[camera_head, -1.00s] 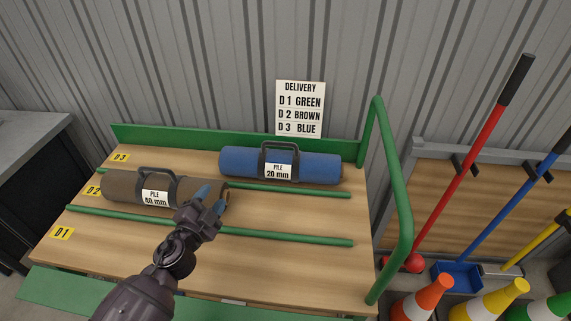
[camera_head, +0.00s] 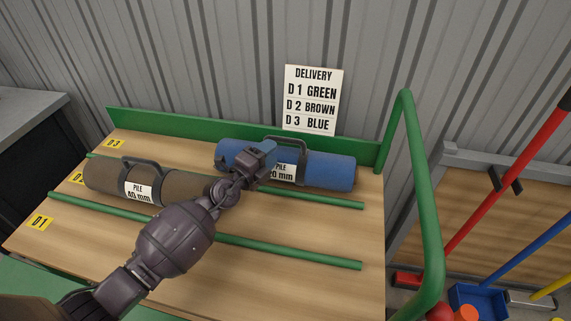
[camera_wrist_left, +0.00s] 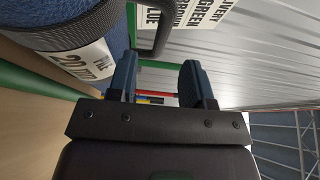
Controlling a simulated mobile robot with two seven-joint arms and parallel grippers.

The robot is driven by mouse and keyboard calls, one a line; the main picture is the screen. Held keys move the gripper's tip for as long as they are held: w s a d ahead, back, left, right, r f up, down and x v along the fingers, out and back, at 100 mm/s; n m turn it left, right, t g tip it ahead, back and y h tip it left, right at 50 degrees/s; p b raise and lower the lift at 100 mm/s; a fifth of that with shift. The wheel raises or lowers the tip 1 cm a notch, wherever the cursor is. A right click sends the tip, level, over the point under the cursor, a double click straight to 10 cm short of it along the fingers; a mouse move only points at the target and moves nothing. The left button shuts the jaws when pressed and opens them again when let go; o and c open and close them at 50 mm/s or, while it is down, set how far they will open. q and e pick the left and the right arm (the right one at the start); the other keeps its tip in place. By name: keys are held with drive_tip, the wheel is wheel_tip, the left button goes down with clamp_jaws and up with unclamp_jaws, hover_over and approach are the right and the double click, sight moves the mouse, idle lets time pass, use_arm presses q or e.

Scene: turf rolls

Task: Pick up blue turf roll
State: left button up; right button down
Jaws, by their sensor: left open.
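The blue turf roll (camera_head: 322,167) lies in the back lane of the wooden cart bed. It has a black carry handle (camera_head: 300,142) and a white label reading PILE 20 mm, partly hidden by my gripper. My left gripper (camera_head: 262,152) is over the left half of the roll in the head view. In the left wrist view its two blue fingers (camera_wrist_left: 158,80) are apart with nothing held. There the blue roll (camera_wrist_left: 40,20) is at the upper left, and its handle (camera_wrist_left: 157,35) stands close beyond the left finger. My right gripper is not in view.
A brown turf roll (camera_head: 105,180) lies in the middle lane, left of my arm. Green rails (camera_head: 290,250) divide the bed (camera_head: 290,285). A green hoop post (camera_head: 425,200) stands at the right end. A delivery sign (camera_head: 312,101) stands behind the blue roll.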

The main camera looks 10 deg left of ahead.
sight(282, 141)
use_arm(q)
drive_tip(key=shift+x, duration=1.2)
drive_tip(key=b+x, duration=0.1)
drive_tip(key=x, duration=0.2)
drive_tip(key=shift+w, duration=0.1)
drive_tip(key=shift+w+d, duration=0.2)
drive_tip(key=shift+w, duration=0.35)
drive_tip(key=shift+w+r, duration=0.1)
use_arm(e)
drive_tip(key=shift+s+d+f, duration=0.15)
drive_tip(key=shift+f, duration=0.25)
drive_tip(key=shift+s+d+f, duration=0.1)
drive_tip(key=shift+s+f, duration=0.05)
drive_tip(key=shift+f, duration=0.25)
use_arm(q)
clamp_jaws()
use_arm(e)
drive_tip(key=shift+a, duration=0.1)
use_arm(q)
drive_tip(key=shift+r, duration=0.15)
